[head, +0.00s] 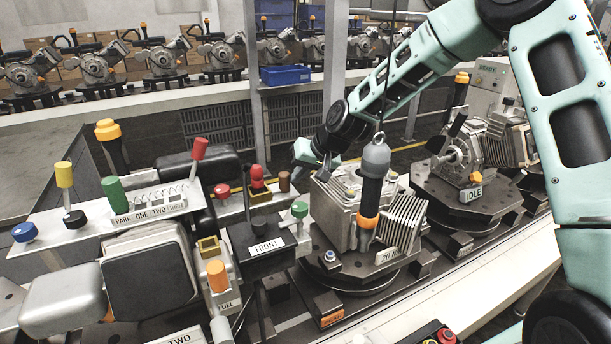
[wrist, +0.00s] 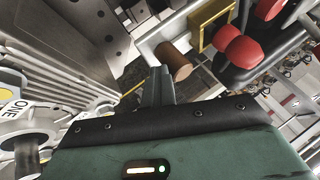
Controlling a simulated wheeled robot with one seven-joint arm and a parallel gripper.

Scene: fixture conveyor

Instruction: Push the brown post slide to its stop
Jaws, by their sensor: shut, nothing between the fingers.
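The brown post (head: 284,181) stands at the far right end of the row of red-topped controls in the head view, left of the grey machine housing. In the wrist view the brown post (wrist: 174,62) is a short cylinder on a pale bar, just beyond my fingertips. My gripper (wrist: 158,78) is shut and empty, with its fingertips close beside the post; I cannot tell whether they touch it. In the head view my gripper (head: 326,165) is to the right of the post, above the housing's edge. The slide's stop cannot be made out.
A red knob (head: 257,174) and a yellow frame (wrist: 210,25) are near the post. The housing (head: 338,212) with a hanging grey-and-black tool (head: 374,180) stands close on the right. A green knob (head: 300,209) is in front, by the FRONT block (head: 262,250).

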